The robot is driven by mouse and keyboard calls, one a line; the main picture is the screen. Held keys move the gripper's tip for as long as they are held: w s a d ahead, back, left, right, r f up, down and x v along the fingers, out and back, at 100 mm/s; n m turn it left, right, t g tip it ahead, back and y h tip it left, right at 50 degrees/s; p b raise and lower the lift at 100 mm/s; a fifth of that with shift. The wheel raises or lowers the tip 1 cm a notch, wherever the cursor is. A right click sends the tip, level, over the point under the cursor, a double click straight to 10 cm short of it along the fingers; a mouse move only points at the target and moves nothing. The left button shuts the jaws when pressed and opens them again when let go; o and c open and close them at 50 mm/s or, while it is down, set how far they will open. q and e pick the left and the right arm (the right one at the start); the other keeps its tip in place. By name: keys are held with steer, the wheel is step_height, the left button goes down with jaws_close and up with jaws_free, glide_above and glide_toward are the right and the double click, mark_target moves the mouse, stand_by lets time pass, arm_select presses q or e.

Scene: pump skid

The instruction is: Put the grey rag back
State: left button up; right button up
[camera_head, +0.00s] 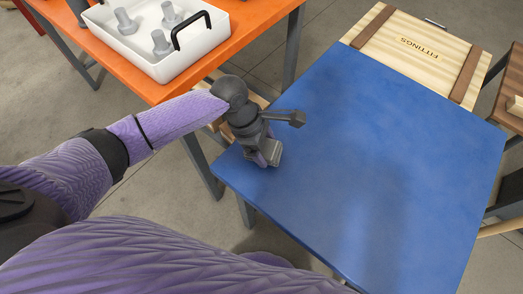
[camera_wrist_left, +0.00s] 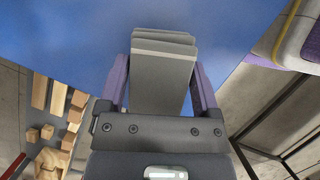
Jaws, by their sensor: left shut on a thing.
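The grey rag (camera_wrist_left: 163,80) is a folded, layered strip between the two purple fingers of my left gripper (camera_wrist_left: 161,72) in the left wrist view. My left gripper is shut on it. In the head view the gripper (camera_head: 266,157) points down at the near left part of the blue table top (camera_head: 365,160), with a grey bit of the rag (camera_head: 275,152) showing beside the fingers. I cannot tell whether the rag touches the table top. My right gripper is not in view.
A wooden box marked FITTINGS (camera_head: 415,45) is at the table's far edge. An orange table (camera_head: 240,48) at upper left bears a white tray (camera_head: 190,62) with grey bolt-like parts. Wooden blocks (camera_wrist_left: 58,97) lie below the blue table's edge. Most of the blue top is clear.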

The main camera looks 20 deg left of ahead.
mark_target(264, 154)
arm_select(q)
step_height(264, 154, down, 3)
steer(key=shift+f+b, duration=0.1)
steer(key=shift+b, duration=0.55)
steer(key=shift+r, duration=0.25)
steer(key=o, duration=1)
steer(key=shift+f, duration=0.1)
steer(key=shift+o, duration=0.6)
steer(key=p+v, duration=0.6)
steer(key=v, duration=0.5)
steer(key=shift+r, duration=0.25)
steer(key=shift+a+r+p, duration=0.25)
steer(key=shift+r+p, duration=0.05)
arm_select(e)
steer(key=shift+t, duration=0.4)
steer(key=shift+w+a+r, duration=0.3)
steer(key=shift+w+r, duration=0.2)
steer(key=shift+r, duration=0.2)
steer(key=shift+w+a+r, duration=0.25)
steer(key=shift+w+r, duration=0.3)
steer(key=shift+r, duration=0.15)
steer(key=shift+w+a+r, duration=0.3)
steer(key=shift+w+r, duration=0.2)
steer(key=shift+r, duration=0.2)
